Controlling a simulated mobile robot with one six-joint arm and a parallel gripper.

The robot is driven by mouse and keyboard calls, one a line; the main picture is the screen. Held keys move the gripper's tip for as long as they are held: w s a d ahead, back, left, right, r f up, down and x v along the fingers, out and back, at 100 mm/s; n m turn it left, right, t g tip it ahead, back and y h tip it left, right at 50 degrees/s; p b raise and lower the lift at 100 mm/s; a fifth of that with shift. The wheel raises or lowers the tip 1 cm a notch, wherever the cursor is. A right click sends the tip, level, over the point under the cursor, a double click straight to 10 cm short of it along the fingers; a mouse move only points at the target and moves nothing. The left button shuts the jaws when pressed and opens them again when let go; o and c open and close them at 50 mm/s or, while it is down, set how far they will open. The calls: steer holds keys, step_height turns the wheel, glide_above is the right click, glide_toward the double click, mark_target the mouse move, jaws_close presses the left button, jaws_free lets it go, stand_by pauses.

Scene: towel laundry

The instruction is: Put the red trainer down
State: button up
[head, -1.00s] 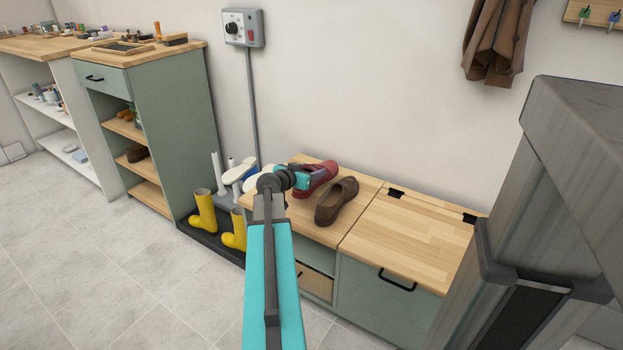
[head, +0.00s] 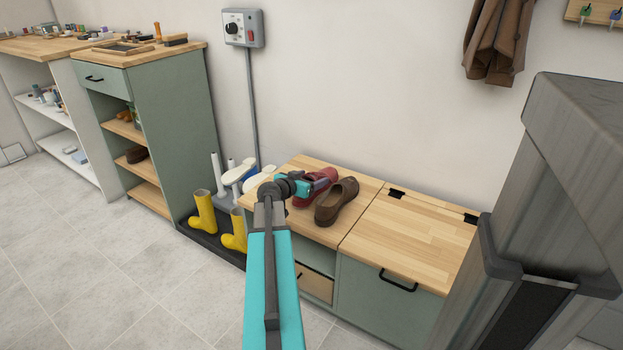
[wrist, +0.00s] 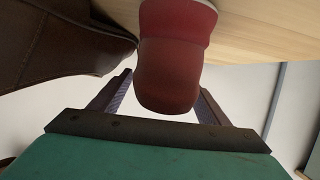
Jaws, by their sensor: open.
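The red trainer (head: 322,178) sits on the wooden bench top, just left of and behind a brown shoe (head: 338,203). My gripper (head: 306,186) is at its left end, partly hiding it. In the wrist view the trainer's rounded red end (wrist: 170,75) faces me, its pale sole edge against the wood. My gripper's fingers (wrist: 165,84) are open, one on each side of that end, with light showing between the fingers and the trainer. Nothing is held.
The brown shoe's side (wrist: 60,45) lies close by the left finger in the wrist view. The bench's right section (head: 415,232) is bare. Yellow boots (head: 204,213) and white-soled footwear (head: 238,172) stand left of the bench. A wall (head: 350,80) rises behind.

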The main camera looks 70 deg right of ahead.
steer(key=shift+a, duration=0.1)
steer(key=p+v, duration=0.1)
steer(key=v, duration=1.1)
steer(key=shift+p, duration=0.4)
steer(key=shift+w, duration=0.1)
stand_by(0.4)
